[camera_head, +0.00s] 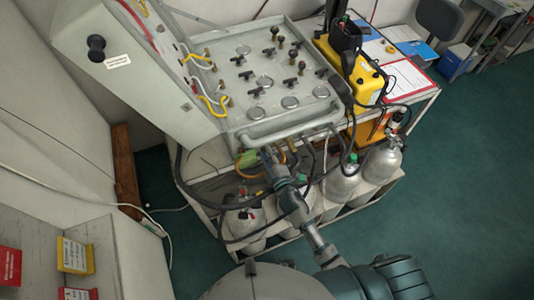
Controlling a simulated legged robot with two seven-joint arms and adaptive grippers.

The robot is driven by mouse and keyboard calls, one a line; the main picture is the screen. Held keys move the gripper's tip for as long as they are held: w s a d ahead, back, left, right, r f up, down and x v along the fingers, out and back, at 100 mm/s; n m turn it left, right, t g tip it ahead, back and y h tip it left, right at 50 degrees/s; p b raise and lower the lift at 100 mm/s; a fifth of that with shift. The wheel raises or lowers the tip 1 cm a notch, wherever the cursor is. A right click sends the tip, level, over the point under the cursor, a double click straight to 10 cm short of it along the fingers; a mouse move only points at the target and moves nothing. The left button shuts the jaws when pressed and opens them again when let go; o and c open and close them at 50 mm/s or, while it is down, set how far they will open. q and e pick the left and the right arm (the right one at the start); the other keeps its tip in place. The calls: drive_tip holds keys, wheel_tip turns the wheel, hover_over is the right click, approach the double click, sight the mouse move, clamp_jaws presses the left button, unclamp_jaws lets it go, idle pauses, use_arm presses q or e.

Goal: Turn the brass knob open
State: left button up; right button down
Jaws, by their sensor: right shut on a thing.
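The air panel (238,92) has several gauges, dark valve handles and small brass-coloured knobs (275,33) near its back right. My right gripper (268,157) is at the panel's front edge, just below the front rail (290,131). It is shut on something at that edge. Its own fingers and the hoses hide what it holds, so I cannot tell whether this is the task's brass knob. A green tag (249,157) and an orange-yellow hose are beside the fingers. My left gripper is not in view.
Silver cylinders (380,163) stand on the cart's lower shelf below the panel, with dark hoses looping around them. A yellow case (350,72) and a red-edged sheet (408,80) are to the right. Green floor (460,170) is clear at right.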

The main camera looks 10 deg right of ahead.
drive_tip(key=shift+a+f+n, duration=0.1)
drive_tip(key=shift+f+n, duration=0.05)
drive_tip(key=shift+n, duration=0.15)
drive_tip(key=c, duration=1.2)
unclamp_jaws()
drive_tip(key=shift+s, duration=0.1)
drive_tip(key=s, duration=0.4)
drive_tip(key=s+d, duration=0.1)
drive_tip(key=s, duration=0.2)
drive_tip(key=s+d, duration=0.1)
drive_tip(key=s, duration=0.3)
drive_tip(key=shift+s+d, duration=0.15)
drive_tip(key=shift+s, duration=0.15)
